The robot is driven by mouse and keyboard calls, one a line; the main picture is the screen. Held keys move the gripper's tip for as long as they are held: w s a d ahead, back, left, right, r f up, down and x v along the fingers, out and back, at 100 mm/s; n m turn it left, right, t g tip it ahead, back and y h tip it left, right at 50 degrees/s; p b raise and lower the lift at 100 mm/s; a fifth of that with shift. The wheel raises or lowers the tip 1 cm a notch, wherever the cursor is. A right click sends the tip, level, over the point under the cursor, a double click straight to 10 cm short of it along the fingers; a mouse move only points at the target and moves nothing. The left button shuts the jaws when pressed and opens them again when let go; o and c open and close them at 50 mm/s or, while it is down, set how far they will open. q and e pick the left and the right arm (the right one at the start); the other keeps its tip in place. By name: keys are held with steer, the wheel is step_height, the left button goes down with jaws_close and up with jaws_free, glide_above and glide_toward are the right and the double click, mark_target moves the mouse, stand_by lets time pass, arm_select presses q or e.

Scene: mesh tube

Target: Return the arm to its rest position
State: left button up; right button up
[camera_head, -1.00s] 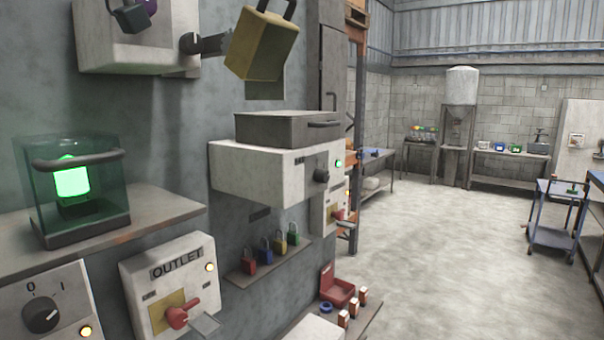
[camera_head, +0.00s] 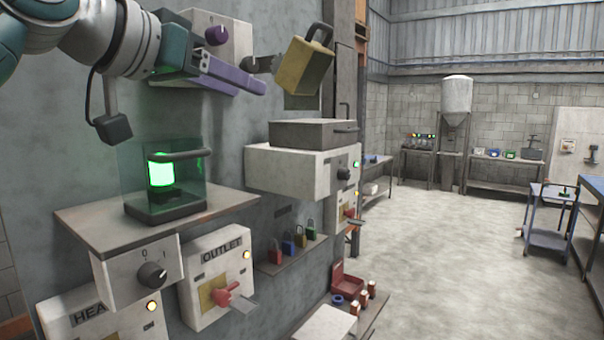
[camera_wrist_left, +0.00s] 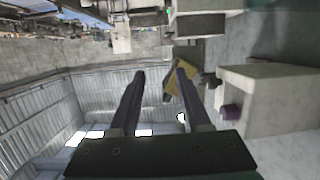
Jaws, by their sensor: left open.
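My left arm (camera_head: 90,35) comes in at the upper left of the head view, in front of the grey wall panel. Its left gripper (camera_head: 235,80) has purple fingers that point right, near a white box with a purple knob (camera_head: 217,35). In the left wrist view the gripper (camera_wrist_left: 160,72) is open, with nothing between its fingers. A large yellow padlock (camera_head: 305,66) hangs tilted on the hasp of that box, to the right of the fingertips. It also shows in the wrist view (camera_wrist_left: 188,88), partly behind one finger. My right gripper is not in view.
Below the arm, a shelf (camera_head: 90,222) carries a glass case with a green lamp (camera_head: 161,171). An outlet box (camera_head: 216,278), a white box (camera_head: 300,172) and a ledge with small padlocks (camera_head: 290,248) line the panel. Open floor (camera_head: 450,260) lies to the right.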

arm_select(q)
steer(key=s+a+f+n+g+y, duration=0.1)
steer(key=s+f+g+y, duration=0.1)
steer(key=s+f, duration=0.7)
steer(key=s+a+f+n+g+y, duration=0.15)
steer(key=s+f, duration=0.35)
steer(key=f, duration=0.8)
steer(key=s+a+f+n+g+y+p, duration=0.1)
steer(key=s+a+f+g+y, duration=0.1)
steer(key=s, duration=0.9)
steer(key=s+a+f+n+g+y, duration=0.1)
steer(key=s+a+f, duration=0.4)
steer(key=s, duration=0.7)
steer(key=g+y, duration=0.1)
steer(key=g, duration=0.1)
steer(key=shift+s+a+f+g+p, duration=0.15)
steer(key=shift+s+f+g+p, duration=0.15)
steer(key=shift+f+g+p, duration=0.05)
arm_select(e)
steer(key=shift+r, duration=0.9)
arm_select(q)
steer(key=shift+y, duration=0.25)
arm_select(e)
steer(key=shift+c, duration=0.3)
